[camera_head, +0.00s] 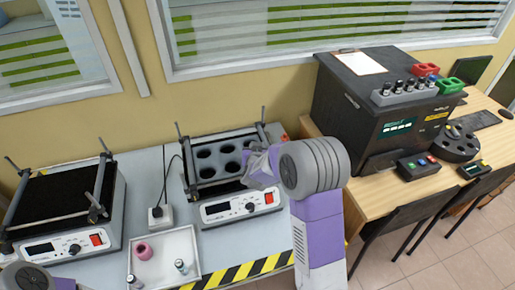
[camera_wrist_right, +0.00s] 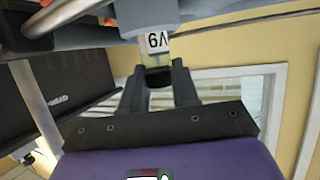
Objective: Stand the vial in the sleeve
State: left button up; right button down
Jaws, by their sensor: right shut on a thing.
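My right gripper (camera_head: 258,166) is over the right side of the right-hand shaker's holed rack (camera_head: 214,178), and my forearm hides part of that rack. The right wrist view shows the gripper (camera_wrist_right: 158,82) shut on the dark-capped end of a vial (camera_wrist_right: 157,57) with a white label reading V9. The vial's far end meets a grey round part (camera_wrist_right: 148,14), perhaps the sleeve; I cannot tell whether it is inside or in front of it. The vial is not clearly seen in the head view. A grey part of my left arm shows at the lower left, without its gripper.
A white tray (camera_head: 160,240) holds a pink ring-shaped piece (camera_head: 143,251) and small vials (camera_head: 181,266). A second shaker (camera_head: 62,206) stands at the left. A dark analyser (camera_head: 375,100) stands on the wooden desk at the right, with chairs in front.

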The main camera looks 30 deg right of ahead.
jog(key=shift+f, duration=0.15)
jog(key=c, duration=1.3)
grip_release()
jog(key=shift+f, duration=0.1)
jog(key=o, duration=0.5)
jog(key=shift+r, duration=0.2)
jog(key=shift+s+a+r, duration=0.15)
jog(key=shift+r, duration=0.05)
jog(key=p+v, duration=0.2)
jog(key=v, duration=0.9)
jog(key=shift+s, duration=0.2)
jog(key=shift+a, duration=0.1)
